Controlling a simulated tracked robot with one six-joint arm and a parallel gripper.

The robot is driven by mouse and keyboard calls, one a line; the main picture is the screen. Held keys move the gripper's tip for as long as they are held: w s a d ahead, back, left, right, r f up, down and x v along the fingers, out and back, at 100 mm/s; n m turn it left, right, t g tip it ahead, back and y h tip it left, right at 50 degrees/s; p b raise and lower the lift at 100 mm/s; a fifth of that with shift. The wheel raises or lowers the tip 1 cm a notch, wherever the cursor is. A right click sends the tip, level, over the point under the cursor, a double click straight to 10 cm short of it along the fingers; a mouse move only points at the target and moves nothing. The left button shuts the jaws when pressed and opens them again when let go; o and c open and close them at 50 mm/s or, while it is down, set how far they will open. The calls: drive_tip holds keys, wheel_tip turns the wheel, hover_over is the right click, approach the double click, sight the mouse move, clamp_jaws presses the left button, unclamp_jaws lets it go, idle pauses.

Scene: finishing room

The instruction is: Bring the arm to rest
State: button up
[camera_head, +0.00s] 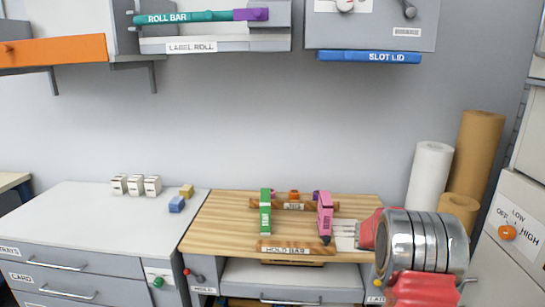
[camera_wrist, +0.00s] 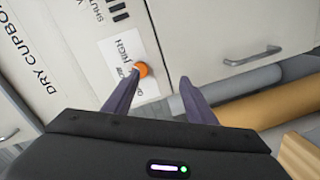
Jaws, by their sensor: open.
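My gripper (camera_wrist: 160,78) is open in the wrist view, with two dark fingers apart and nothing between them. Its left fingertip overlaps the edge of an orange knob (camera_wrist: 143,69) in the picture; I cannot tell whether they touch. The knob sits on a white label on the dry cupboard (camera_wrist: 60,45). In the head view the knob (camera_head: 507,232) shows at the right edge, pointing between LOW and HIGH or near one of them; I cannot tell which. My red and metal arm fills the lower right there, and my gripper is not clearly visible.
Brown and white rolls (camera_head: 430,185) stand behind my arm. A wooden board (camera_head: 220,225) carries a green clamp (camera_head: 265,212) and a pink clamp (camera_head: 325,215). Small blocks (camera_head: 136,185) lie on the left counter (camera_head: 70,220). Shelves (camera_head: 215,45) hang above; the wall space between is clear.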

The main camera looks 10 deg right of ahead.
drive_tip(key=s+a+f+n+y, duration=0.3)
drive_tip(key=s+a+f+y, duration=0.15)
drive_tip(key=s+f, duration=0.2)
drive_tip(key=s+a+f+n+y, duration=0.15)
drive_tip(key=s+a+y, duration=0.3)
drive_tip(key=a, duration=0.65)
drive_tip(key=s+a+r+n+t+y, duration=0.1)
drive_tip(key=s+a+r+t+y, duration=0.1)
drive_tip(key=a, duration=0.8)
drive_tip(key=s+a+r+n+t+y, duration=0.1)
drive_tip(key=s+a+r+t+y, duration=0.2)
drive_tip(key=s+a+r, duration=0.3)
drive_tip(key=s+a+r+n+t+y, duration=0.1)
drive_tip(key=s+a+r+t, duration=0.3)
drive_tip(key=a, duration=0.9)
drive_tip(key=shift+s+a+t+y, duration=0.4)
drive_tip(key=shift+s+y, duration=0.3)
drive_tip(key=shift+s, duration=0.05)
drive_tip(key=shift+r+n, duration=0.1)
drive_tip(key=shift+n, duration=0.15)
drive_tip(key=shift+c, duration=0.5)
